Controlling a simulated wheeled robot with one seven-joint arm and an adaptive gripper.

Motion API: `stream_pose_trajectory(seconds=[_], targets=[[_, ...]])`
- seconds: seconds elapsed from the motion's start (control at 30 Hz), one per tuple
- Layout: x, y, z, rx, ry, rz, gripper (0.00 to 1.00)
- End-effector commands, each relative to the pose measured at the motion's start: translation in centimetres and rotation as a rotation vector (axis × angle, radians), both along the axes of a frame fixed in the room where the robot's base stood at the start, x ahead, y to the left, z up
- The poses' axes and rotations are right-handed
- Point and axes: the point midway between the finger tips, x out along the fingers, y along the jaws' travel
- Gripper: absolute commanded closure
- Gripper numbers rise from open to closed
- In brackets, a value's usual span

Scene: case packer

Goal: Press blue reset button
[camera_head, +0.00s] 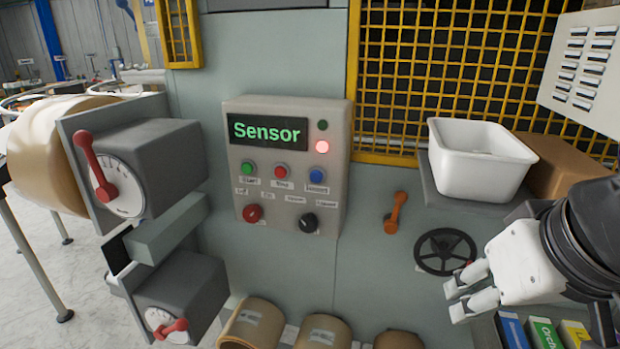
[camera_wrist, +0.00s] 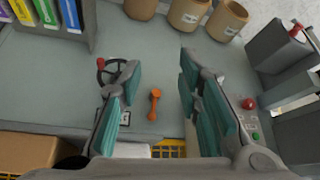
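The blue button (camera_head: 316,176) is the rightmost in the upper row of the grey control panel (camera_head: 240,200), beside a red button (camera_head: 282,171) and a green one (camera_head: 248,169). The panel's display (camera_head: 268,130) reads "Sensor" in green, and a red lamp (camera_head: 322,146) glows beside it. My gripper (camera_head: 453,298) is right of and below the panel, near the handwheel, well apart from the blue button. In the wrist view my gripper (camera_wrist: 160,72) has its fingers wide apart, with nothing held. There the panel is mostly behind the right finger, and the blue button is hidden.
An orange lever (camera_head: 396,213) and a black handwheel (camera_head: 445,251) stick out between panel and gripper. A white bin (camera_head: 476,160) stands on a shelf above. Grey boxes with red levers (camera_head: 95,168) protrude at left. Brown rolls (camera_head: 252,325) lie below.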

Motion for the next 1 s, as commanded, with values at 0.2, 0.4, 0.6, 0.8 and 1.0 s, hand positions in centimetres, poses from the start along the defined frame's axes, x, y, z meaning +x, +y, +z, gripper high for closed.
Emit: stream_pose_trajectory(seconds=[0.2,0.4,0.6,0.8,1.0], targets=[[0.0,0.0,0.0,0.0,0.0,0.0,1.0],[0.0,0.0,0.0,0.0,0.0,0.0,1.0],[0.0,0.0,0.0,0.0,0.0,0.0,1.0],[0.0,0.0,0.0,0.0,0.0,0.0,1.0],[0.0,0.0,0.0,0.0,0.0,0.0,1.0]])
